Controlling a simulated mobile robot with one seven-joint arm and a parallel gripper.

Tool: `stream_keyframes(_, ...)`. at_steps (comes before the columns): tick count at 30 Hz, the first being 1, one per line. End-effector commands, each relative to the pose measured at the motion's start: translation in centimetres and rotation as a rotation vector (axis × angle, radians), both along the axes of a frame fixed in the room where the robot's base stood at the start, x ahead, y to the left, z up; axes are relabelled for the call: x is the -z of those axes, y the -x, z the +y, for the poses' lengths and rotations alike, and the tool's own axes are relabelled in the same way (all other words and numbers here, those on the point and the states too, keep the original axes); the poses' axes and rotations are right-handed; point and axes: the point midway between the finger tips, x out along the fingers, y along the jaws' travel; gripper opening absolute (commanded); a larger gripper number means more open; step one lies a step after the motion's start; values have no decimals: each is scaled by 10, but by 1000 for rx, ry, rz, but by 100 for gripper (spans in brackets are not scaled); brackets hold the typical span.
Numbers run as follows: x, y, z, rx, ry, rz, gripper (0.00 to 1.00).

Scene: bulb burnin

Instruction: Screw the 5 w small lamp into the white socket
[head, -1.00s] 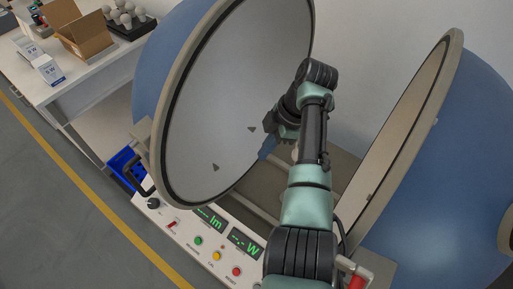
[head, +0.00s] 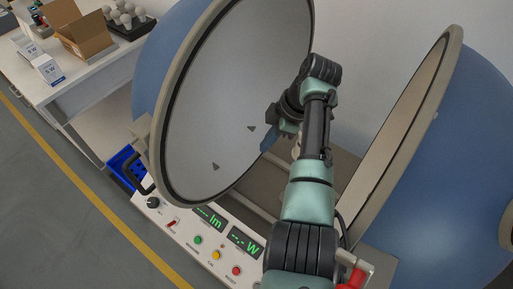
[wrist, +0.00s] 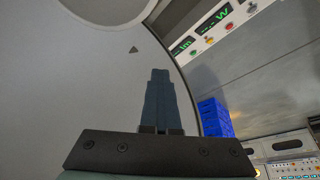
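My gripper (head: 268,144) is between the two halves of the open sphere, in front of the left half's pale inner face. In the wrist view its blue-grey fingers (wrist: 160,100) stand together at the middle of the black gripper body, with no lamp visible at them. A small pale part (head: 296,151) shows beside my arm; most of it is hidden, and I cannot tell whether it is the white socket. Several round whitish lamps (head: 124,15) stand in a black tray on the table at the upper left; I cannot tell which is the 5 W small lamp.
The left sphere half (head: 225,95) and right sphere half (head: 405,120) flank my arm closely. A control panel (head: 205,243) with green displays runs along the front. An open cardboard box (head: 82,38) and white boxes marked 5 W (head: 48,70) are on the table. A blue crate (head: 124,168) sits below.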

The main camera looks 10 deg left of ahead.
Motion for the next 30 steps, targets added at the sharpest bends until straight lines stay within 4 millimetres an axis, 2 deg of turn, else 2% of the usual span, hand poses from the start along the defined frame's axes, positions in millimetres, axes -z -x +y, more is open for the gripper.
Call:
stream_keyframes(1, 20, -3, -12, 107, -12, 21, 0)
stream_keyframes(21, 19, -107, -11, 1041, -24, -11, 0)
stream_keyframes(25, 14, -117, -11, 1134, -26, -14, 0)
stream_keyframes(30, 9, -119, -11, 1152, -25, -14, 0)
